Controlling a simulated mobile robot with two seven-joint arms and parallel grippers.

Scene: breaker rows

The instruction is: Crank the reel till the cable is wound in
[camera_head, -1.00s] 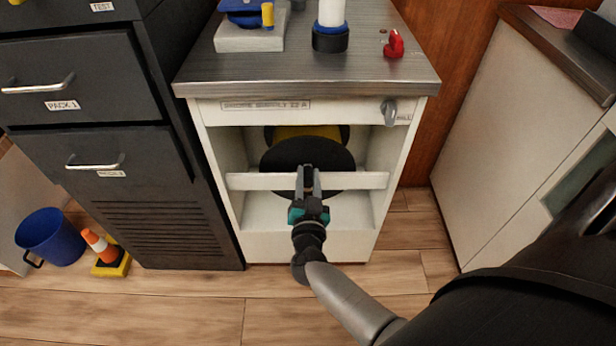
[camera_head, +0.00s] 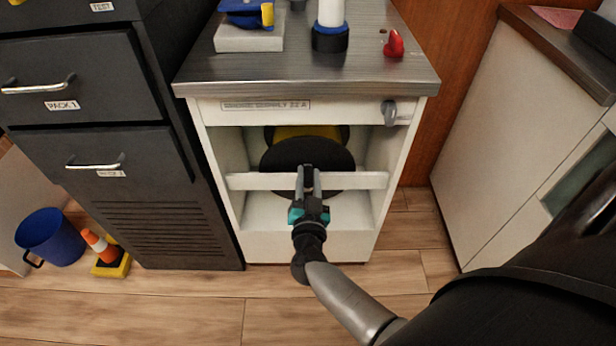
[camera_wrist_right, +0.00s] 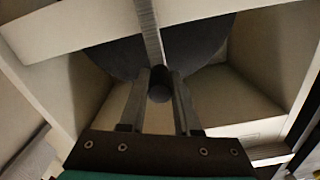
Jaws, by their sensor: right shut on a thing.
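The reel (camera_head: 300,156) is a dark round disc with a yellow part behind it, inside the open white cabinet (camera_head: 222,215). A pale bar (camera_head: 350,181) crosses the opening in front of it. My right gripper (camera_head: 308,180) reaches in from the front at the bar. In the right wrist view its fingers (camera_wrist_right: 159,84) are shut on a dark round crank handle (camera_wrist_right: 159,93), with the disc behind. The cable cannot be made out. My left gripper is out of view.
The cabinet top (camera_head: 300,72) carries a red part (camera_head: 393,43), a blue-and-black round stand (camera_head: 330,38) and a blue tool on a white block (camera_head: 248,38). A grey knob (camera_head: 389,112) sits on the front. Dark drawers (camera_head: 90,150) stand left; a blue bucket (camera_head: 50,237) is on the floor.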

